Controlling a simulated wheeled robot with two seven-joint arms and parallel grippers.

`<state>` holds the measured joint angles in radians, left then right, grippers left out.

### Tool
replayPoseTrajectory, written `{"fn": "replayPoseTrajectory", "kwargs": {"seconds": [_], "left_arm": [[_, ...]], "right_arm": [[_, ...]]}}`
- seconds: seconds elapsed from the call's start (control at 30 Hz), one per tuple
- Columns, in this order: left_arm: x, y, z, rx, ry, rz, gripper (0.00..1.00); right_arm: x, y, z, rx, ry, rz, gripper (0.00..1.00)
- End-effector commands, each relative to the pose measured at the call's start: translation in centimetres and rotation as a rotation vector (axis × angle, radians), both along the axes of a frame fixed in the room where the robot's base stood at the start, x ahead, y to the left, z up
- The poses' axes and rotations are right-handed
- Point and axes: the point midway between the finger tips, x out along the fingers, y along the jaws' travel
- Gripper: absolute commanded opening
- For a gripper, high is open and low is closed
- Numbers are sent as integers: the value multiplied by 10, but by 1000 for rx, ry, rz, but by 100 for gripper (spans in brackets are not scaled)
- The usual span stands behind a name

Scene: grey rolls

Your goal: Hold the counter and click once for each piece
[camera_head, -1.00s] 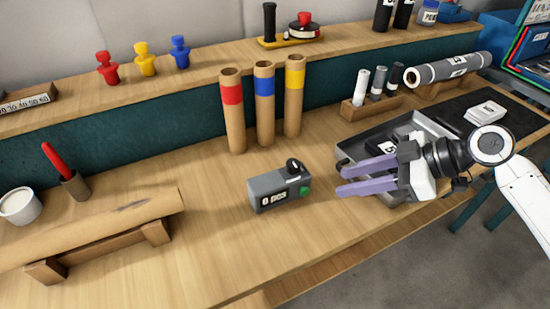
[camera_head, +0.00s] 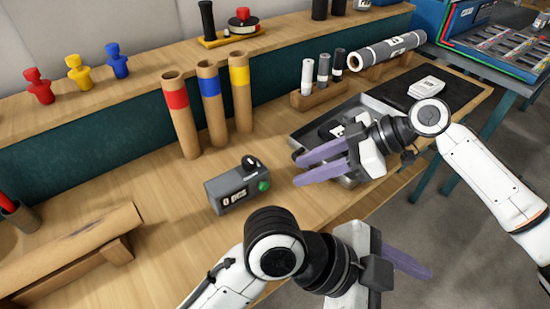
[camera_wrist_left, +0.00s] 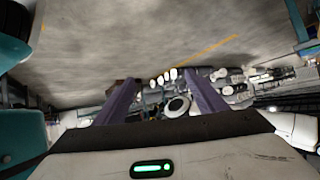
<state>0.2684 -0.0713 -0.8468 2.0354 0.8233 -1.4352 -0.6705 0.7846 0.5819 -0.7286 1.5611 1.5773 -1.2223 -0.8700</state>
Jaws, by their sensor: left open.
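The counter (camera_head: 236,187) is a small grey box on the bench, with a display, a green button on its right end and a black knob on top. The display shows "pcs"; its digit looks like 0. My right gripper (camera_head: 308,166) is open and empty, to the right of the counter and apart from it, its purple fingers pointing left. My left gripper (camera_head: 405,264) is low in the head view, past the bench's front edge, its finger pointing right. In the left wrist view its two purple fingers (camera_wrist_left: 157,95) are apart with nothing held between them.
Three cardboard tubes (camera_head: 210,104) with red, blue and yellow bands stand behind the counter. A metal tray (camera_head: 310,132) lies beyond my right gripper. A brown roll (camera_head: 80,248) rests on a wooden cradle at left. Coloured figures (camera_head: 79,73) stand on the shelf.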

Motion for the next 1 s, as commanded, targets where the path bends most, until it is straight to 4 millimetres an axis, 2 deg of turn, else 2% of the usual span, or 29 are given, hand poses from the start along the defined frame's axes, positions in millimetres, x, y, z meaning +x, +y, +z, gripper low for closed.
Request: {"fn": "replayPoseTrajectory", "kwargs": {"seconds": [0.03,0.17,0.23,0.47,0.57,0.7,0.9,1.0], "left_arm": [[-7,-2,18,2,-69,-58,65],[-26,0,49,30,-228,-197,65],[-8,14,32,90,-201,-158,65],[52,61,0,246,-109,7,65],[85,92,-12,323,-63,106,65],[138,151,-22,435,15,290,65],[203,243,-15,546,122,578,65],[223,279,-6,574,164,693,65]], "right_arm": [[0,0,0,0,0,0,31],[0,0,0,0,0,0,31],[0,0,0,0,0,0,31],[0,0,0,0,0,0,31],[0,0,0,0,0,0,31],[0,0,0,0,0,0,31],[0,0,0,0,0,0,31],[0,0,0,0,0,0,31]]}}
